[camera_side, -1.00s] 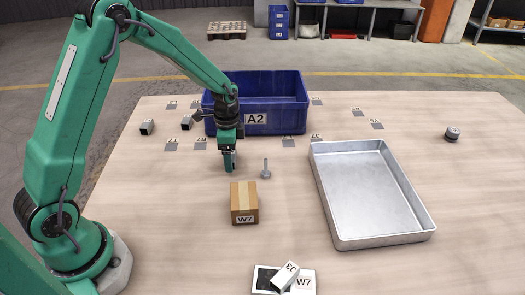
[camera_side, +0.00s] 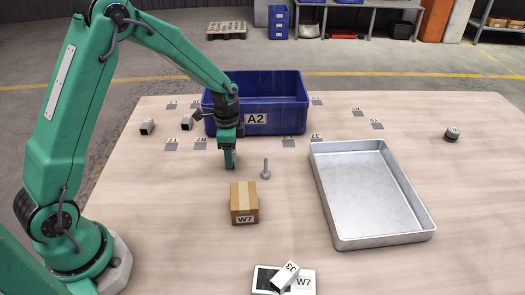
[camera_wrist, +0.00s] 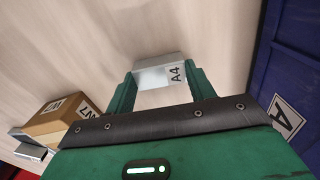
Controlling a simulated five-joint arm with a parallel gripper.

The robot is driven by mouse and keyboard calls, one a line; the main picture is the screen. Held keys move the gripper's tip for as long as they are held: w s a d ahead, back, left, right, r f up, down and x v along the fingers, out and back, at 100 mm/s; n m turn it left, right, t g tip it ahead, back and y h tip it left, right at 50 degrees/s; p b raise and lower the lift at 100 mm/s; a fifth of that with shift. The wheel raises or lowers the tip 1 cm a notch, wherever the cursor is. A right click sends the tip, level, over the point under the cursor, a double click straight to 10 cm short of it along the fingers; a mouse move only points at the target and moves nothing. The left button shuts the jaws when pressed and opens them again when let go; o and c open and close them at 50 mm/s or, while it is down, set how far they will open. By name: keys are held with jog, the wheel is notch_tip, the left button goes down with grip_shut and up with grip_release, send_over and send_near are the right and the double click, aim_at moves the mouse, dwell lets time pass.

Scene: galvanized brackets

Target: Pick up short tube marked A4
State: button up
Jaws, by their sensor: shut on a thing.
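The short tube marked A4 (camera_wrist: 155,75) is a pale metal piece with a black A4 label, seen in the wrist view. My gripper (camera_wrist: 163,84) has one green finger on each side of it and is shut on it. In the side view my gripper (camera_side: 230,160) points down, low over the table in front of the blue bin. The tube cannot be made out there, and I cannot tell whether it is clear of the tabletop.
A blue bin marked A2 (camera_side: 285,92) stands just behind my gripper. A bolt (camera_side: 265,170) and a cardboard box marked W7 (camera_side: 244,200) are close in front. A metal tray (camera_side: 328,200) lies to the right.

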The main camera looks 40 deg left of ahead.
jog(key=shift+r, duration=0.6)
jog(key=r, duration=0.3)
jog(key=shift+s+d+r, duration=0.1)
jog(key=shift+s+d, duration=0.05)
jog(key=shift+d, duration=0.25)
jog(key=s+d+r, duration=0.5)
jog(key=d+r, duration=0.1)
jog(key=d, duration=0.3)
jog(key=shift+d+r, duration=0.2)
jog(key=shift+d, duration=0.1)
jog(key=shift+w+d, duration=0.1)
jog(key=shift+w, duration=0.05)
